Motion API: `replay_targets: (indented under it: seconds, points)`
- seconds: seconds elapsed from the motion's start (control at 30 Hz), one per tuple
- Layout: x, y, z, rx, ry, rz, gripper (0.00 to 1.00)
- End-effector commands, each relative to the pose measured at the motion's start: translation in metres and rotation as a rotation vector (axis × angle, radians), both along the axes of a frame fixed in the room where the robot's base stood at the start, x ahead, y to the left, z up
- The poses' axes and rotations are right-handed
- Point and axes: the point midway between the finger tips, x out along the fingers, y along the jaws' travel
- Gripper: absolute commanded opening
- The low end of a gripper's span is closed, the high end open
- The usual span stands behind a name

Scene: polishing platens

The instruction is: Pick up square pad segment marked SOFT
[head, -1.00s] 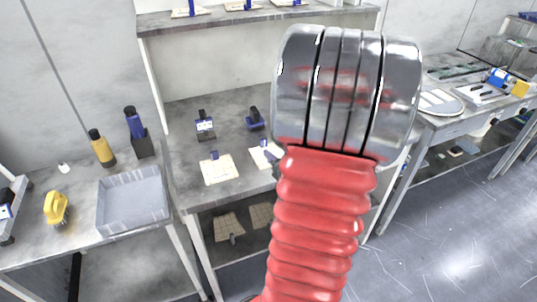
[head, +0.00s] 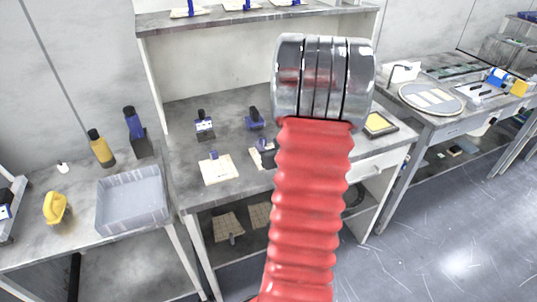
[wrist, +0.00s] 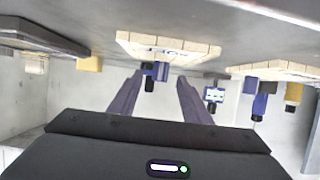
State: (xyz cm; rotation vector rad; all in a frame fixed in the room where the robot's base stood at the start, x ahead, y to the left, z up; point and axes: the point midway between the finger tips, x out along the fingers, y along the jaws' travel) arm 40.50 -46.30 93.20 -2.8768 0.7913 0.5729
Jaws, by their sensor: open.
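A pale square pad segment (wrist: 190,50) with a dark mark, too small to read, shows near the centre of the wrist view, which appears upside down. A blue and black block (wrist: 150,72) is at its edge. My gripper (wrist: 159,82) is open; its two dark fingers point toward this pad, with the block seen between the tips. The fingers look empty. In the head view, one pale pad (head: 217,172) lies on the middle bench. Another pale pad (head: 247,161) lies right of it, partly hidden by my arm. I cannot read SOFT on any pad.
A yellow pad in a dark frame (head: 379,124) lies at the bench's right. Blue-and-black tools (head: 204,125) stand behind the pads. A grey tray (head: 132,198), yellow bottle (head: 101,149) and yellow item (head: 54,207) are left. A round platen (head: 432,98) lies right.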

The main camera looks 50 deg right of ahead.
Motion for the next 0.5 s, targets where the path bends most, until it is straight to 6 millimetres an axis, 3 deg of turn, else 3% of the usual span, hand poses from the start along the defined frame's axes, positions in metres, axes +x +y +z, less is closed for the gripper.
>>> replay_targets:
  seconds: [0.27, 0.5]
  points:
    - [0.001, 0.0, 0.0, 0.0, 0.0, 0.001, 0.44]
    - [0.02, -0.011, -0.008, 0.001, 0.001, 0.003, 0.44]
